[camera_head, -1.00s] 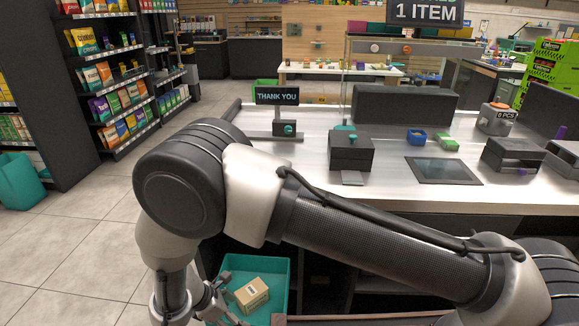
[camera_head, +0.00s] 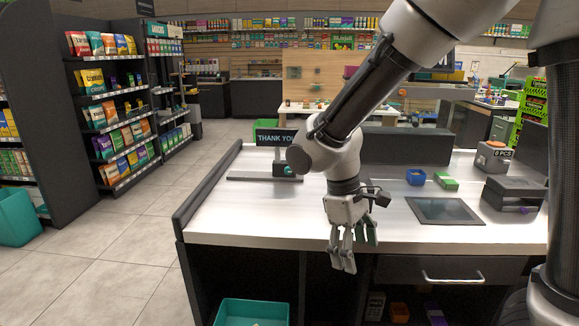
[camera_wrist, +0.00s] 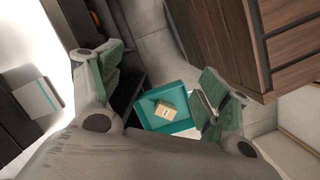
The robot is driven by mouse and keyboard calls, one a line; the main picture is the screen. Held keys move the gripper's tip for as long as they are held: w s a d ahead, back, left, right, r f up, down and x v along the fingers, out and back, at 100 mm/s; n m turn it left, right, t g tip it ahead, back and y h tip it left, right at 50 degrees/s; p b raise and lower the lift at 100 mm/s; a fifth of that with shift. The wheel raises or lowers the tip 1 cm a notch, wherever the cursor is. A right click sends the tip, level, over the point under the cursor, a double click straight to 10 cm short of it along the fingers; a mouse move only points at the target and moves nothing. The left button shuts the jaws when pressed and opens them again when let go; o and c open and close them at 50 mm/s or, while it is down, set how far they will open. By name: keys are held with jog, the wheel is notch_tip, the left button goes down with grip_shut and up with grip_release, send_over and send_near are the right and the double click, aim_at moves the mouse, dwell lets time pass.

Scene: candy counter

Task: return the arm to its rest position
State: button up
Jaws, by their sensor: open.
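My gripper (camera_head: 350,252) hangs at the front edge of the counter in the head view, pointing down, with my arm folded above it. In the wrist view my gripper (camera_wrist: 160,95) shows its two green-padded fingers spread wide apart, with nothing between them. Far below it, a cardboard box (camera_wrist: 165,110) lies in a teal bin (camera_wrist: 148,103). In the head view the teal bin (camera_head: 252,308) shows at the bottom edge, apart from my gripper, with its contents mostly cut off.
The counter (camera_head: 235,215) carries a "THANK YOU" sign (camera_head: 275,137), a dark flat panel (camera_head: 444,210), a blue container (camera_head: 416,177) and a dark box-like device (camera_head: 512,194). A drawer handle (camera_head: 452,278) sticks out at the front. Open floor (camera_head: 120,250) lies at left, beside the shelves (camera_head: 115,115).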

jog(key=s+d+r+m+t+y, duration=0.1)
jog(key=s+d+r+m+t, duration=0.1)
jog(key=d+r, duration=0.3)
jog(key=s+d+r+m+t, duration=0.2)
jog(key=s+d+r+m, duration=0.2)
jog(key=d, duration=0.6)
jog(key=s+d+r+m+t+y, duration=0.1)
jog(key=s+d+r+m, duration=0.2)
jog(key=d+r, duration=0.2)
jog(key=shift+s+d+r+m+t+y, duration=0.3)
jog(key=shift+d+r+m+t, duration=0.1)
jog(key=shift+d, duration=0.85)
